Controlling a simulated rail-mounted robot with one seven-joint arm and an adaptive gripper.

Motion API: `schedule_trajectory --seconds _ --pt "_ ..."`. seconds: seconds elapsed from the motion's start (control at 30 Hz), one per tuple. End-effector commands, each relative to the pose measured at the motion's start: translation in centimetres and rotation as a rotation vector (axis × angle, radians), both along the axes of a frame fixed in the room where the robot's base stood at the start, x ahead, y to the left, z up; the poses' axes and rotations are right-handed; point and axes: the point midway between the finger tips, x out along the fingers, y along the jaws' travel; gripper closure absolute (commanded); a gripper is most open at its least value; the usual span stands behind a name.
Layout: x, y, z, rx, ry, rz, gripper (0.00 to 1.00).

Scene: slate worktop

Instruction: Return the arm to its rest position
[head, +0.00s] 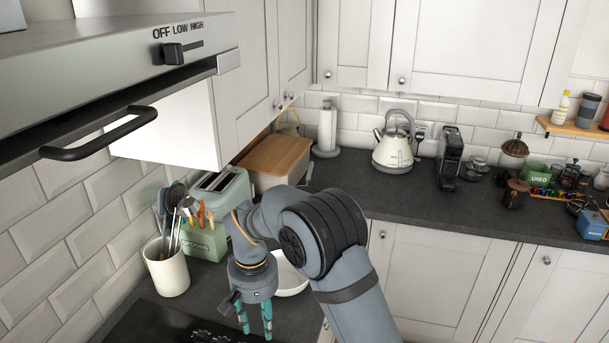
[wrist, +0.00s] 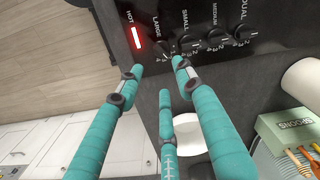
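My gripper (head: 255,322) hangs at the end of my bent arm, pointing down near the front edge of the hob in the head view. Its teal fingers are spread apart with nothing between them, as the wrist view (wrist: 162,82) also shows. A black hob (head: 165,325) lies below and to the left of the fingers. In the wrist view, its control knobs (wrist: 190,47) and a lit red HOT light (wrist: 137,38) show beyond the fingertips. Whether the fingertips touch anything cannot be told.
A white bowl (head: 291,278) sits on the worktop, partly behind my arm. A utensil crock (head: 166,268), a green spoons box (head: 204,243) and a toaster (head: 229,192) stand to the left. A cooker hood (head: 110,65) overhangs upper left. A kettle (head: 393,152) stands at the back.

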Motion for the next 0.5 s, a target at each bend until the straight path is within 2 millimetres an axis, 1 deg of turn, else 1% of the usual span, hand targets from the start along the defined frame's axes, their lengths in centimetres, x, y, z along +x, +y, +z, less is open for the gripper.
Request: schedule_trajectory --seconds 0.17,0.4,0.5 --pt "-0.1 -0.1 -2.9 -0.004 0.005 0.0 0.64" --pt "-0.2 -0.1 -8.1 -0.004 0.005 0.0 0.64" --pt "-0.1 -0.1 -10.0 -0.003 0.004 0.001 0.64"
